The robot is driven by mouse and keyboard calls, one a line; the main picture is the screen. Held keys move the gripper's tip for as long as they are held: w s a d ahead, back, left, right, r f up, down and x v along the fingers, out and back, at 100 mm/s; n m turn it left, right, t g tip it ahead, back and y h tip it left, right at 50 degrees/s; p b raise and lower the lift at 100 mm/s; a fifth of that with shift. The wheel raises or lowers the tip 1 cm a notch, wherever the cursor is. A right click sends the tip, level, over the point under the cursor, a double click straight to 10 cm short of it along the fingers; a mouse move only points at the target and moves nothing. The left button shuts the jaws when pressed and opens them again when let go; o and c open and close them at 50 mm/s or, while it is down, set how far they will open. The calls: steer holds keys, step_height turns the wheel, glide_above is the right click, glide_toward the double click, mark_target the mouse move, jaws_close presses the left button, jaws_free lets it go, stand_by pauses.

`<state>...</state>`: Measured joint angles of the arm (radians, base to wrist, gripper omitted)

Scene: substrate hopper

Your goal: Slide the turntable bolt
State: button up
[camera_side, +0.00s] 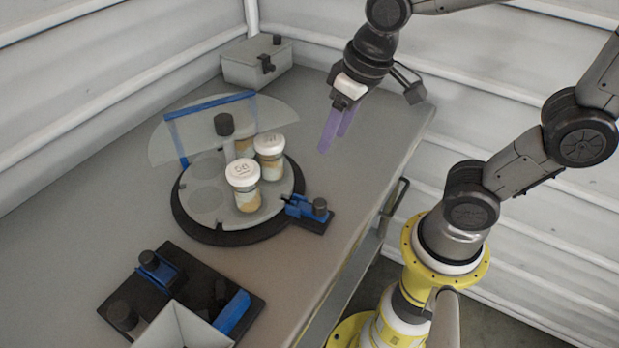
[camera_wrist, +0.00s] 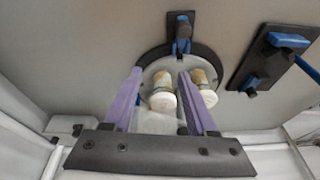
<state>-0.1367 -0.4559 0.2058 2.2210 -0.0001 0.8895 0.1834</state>
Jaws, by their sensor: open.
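The turntable (camera_side: 205,212) is a grey disc on a black base on the grey bench, with several white-lidded jars standing on it. The turntable bolt (camera_side: 300,207) is a blue slider with a black knob on a black plate at the disc's right edge. In the wrist view the bolt (camera_wrist: 182,42) shows beyond the disc, at the top middle. My gripper (camera_side: 330,142) has purple fingers and hangs above the bench, behind and to the right of the turntable, apart from the bolt. In the wrist view my gripper (camera_wrist: 158,78) is open with nothing held between its fingers.
A clear semicircular guard with a blue frame (camera_side: 210,104) stands over the turntable's back part. A grey box with a latch (camera_side: 257,63) sits in the back corner. A black plate with blue parts (camera_side: 190,284) and a hopper (camera_side: 182,330) are at the front. The bench between gripper and bolt is clear.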

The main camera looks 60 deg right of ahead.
mark_target(320, 202)
steer(key=a+f+g, duration=0.1)
steer(key=f, duration=0.1)
steer(key=w+a+f+n+g, duration=0.1)
steer(key=a+f, duration=0.1)
steer(key=f, duration=0.1)
steer(key=w+a+f+g, duration=0.1)
steer(key=f, duration=0.1)
steer(key=shift+w+a+f+n, duration=0.2)
steer(key=shift+a+n, duration=0.1)
steer(key=shift+a, duration=0.1)
steer(key=shift+s+a+f, duration=0.15)
steer(key=shift+s, duration=0.6)
steer(key=shift+s+f, duration=0.3)
steer(key=shift+f, duration=0.6)
steer(key=shift+s+f, duration=0.25)
steer(key=shift+f, duration=1.35)
steer(key=c, duration=0.9)
